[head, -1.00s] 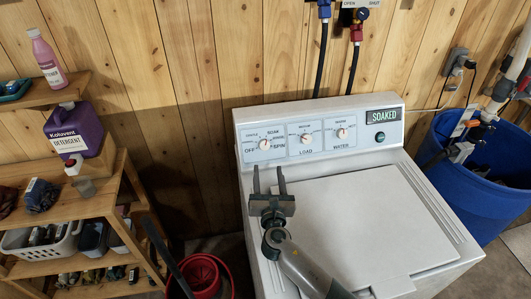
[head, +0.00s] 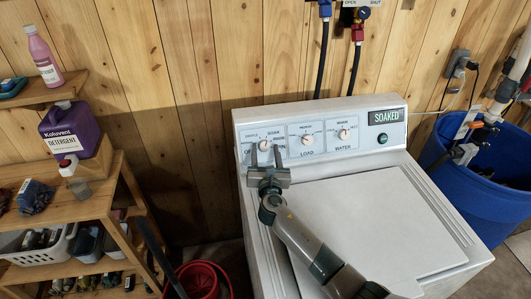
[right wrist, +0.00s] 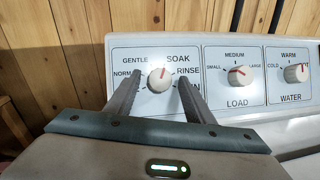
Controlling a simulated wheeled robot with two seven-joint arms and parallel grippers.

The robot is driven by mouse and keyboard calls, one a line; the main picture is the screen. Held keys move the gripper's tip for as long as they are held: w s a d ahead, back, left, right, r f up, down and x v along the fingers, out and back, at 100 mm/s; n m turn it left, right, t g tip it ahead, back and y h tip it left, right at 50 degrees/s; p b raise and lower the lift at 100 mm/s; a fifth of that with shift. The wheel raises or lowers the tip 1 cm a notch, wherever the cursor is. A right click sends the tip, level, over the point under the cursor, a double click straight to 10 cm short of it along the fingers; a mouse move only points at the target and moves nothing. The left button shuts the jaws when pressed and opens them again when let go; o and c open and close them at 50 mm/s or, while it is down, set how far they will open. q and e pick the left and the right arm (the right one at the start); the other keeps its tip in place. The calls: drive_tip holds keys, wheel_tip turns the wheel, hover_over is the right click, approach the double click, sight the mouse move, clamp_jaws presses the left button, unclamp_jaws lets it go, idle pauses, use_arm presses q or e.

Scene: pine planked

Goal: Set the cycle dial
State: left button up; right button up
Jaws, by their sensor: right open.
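The cycle dial (head: 265,145) is the leftmost white knob on the washer's (head: 375,215) back panel. In the right wrist view the cycle dial (right wrist: 159,80) has a red mark pointing up and slightly right, towards SOAK. Labels GENTLE, SOAK and RINSE are readable; NORM and another label are partly hidden by the fingers. My right gripper (head: 265,155) is open in front of the dial. In the right wrist view its fingers (right wrist: 160,84) stand either side of the knob, with a gap on both sides. My left gripper is not in view.
The load dial (right wrist: 239,75) and water dial (right wrist: 296,73) sit to the right on the panel. A wooden shelf (head: 88,190) with detergent (head: 70,135) stands left, a red bucket (head: 205,280) front left, a blue barrel (head: 480,180) right.

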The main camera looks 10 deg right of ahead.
drive_tip(key=c, duration=1)
drive_tip(key=shift+c, duration=0.2)
drive_tip(key=shift+m, duration=0.6)
drive_tip(key=m, duration=0.1)
drive_tip(key=m+g+h, duration=0.1)
drive_tip(key=m, duration=0.1)
drive_tip(key=m+h+b, duration=0.1)
drive_tip(key=shift+a, duration=0.25)
drive_tip(key=m, duration=0.2)
drive_tip(key=m+g+h, duration=0.1)
drive_tip(key=m, duration=0.1)
drive_tip(key=m+g+h, duration=0.1)
drive_tip(key=shift+w+a+r+m, duration=0.1)
drive_tip(key=shift+r+m, duration=0.15)
drive_tip(key=shift+m, duration=0.15)
drive_tip(key=shift+g, duration=0.3)
